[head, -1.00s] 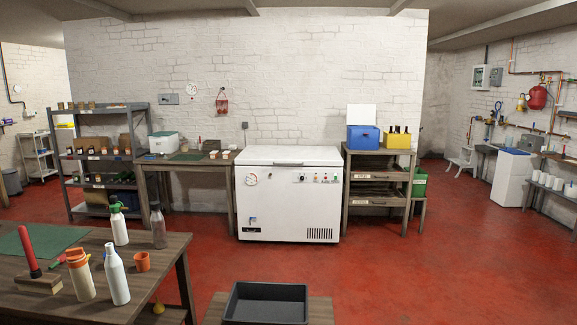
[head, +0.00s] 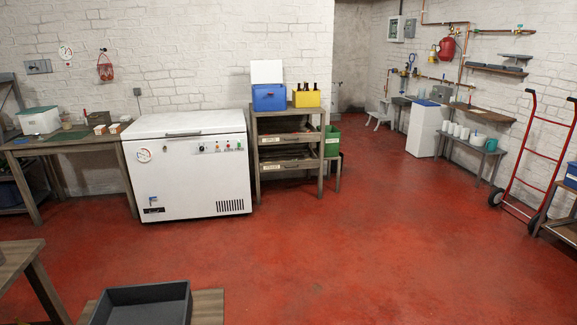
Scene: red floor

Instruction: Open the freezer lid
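The white chest freezer (head: 192,170) stands against the brick wall, left of the middle in the head view. Its lid (head: 184,123) is closed, with a handle at the front edge. The front panel has a round dial, a row of small knobs or lights and a vent grille. Neither of my grippers shows in the head view.
A wooden table (head: 62,143) stands close at the freezer's left, and a shelf unit (head: 288,144) with a blue box (head: 269,97) close at its right. A dark tray (head: 143,304) on a surface is in the near foreground. Red floor is clear before the freezer. A red hand truck (head: 535,160) stands right.

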